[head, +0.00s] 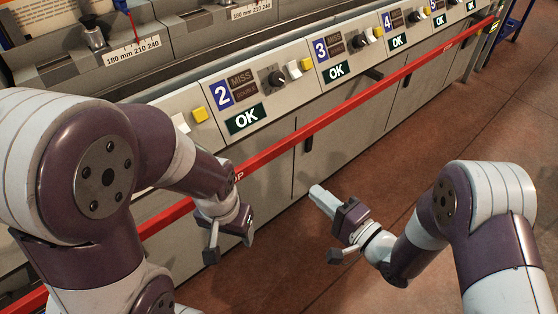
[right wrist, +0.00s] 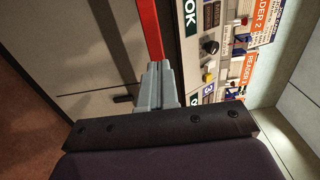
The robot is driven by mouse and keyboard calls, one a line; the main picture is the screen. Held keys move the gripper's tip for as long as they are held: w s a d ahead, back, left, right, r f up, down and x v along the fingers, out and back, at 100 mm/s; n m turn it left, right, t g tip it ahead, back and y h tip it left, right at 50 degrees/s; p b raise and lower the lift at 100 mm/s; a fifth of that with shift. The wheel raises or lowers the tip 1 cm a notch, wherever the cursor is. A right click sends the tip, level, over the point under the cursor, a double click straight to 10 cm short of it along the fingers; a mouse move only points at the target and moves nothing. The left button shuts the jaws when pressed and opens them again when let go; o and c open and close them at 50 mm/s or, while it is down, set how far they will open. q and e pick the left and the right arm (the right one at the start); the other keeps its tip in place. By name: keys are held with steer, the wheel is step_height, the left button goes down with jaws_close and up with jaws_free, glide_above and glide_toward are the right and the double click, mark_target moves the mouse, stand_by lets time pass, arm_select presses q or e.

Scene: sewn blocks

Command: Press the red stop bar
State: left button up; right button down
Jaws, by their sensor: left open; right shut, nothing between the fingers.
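The red stop bar (head: 350,119) is a long rail running diagonally along the front of the grey machine, below the numbered panels. It also shows in the right wrist view (right wrist: 147,28), lined up above the fingertips. My left gripper (head: 230,252) is open and empty, hanging just in front of and below the bar; my left arm hides part of the bar. My right gripper (head: 316,190) is shut and empty, its fingers pointing toward the machine, apart from the bar in the head view. In the right wrist view the shut fingers (right wrist: 157,72) overlap the bar's end; contact cannot be told.
The machine's panels (head: 263,90) carry numbers, OK signs, knobs and yellow buttons above the bar. Grey cabinet doors (head: 345,145) with dark handles lie below it. The brown tiled floor (head: 450,130) is open to the right. A blue frame (head: 513,25) stands at the far right.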

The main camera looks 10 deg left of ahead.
mark_target(274, 155)
steer(key=b+x, duration=0.6)
steer(key=x, duration=0.7)
steer(key=shift+w+a+f, duration=0.15)
steer(key=shift+w+a, duration=0.2)
steer(key=shift+a, duration=0.05)
steer(key=shift+w+a+r+p, duration=0.35)
steer(key=shift+a+r+p, duration=0.1)
steer(key=shift+p, duration=0.1)
steer(key=shift+w+a+f, duration=0.1)
steer(key=shift+w+a, duration=0.1)
steer(key=shift+a, duration=0.1)
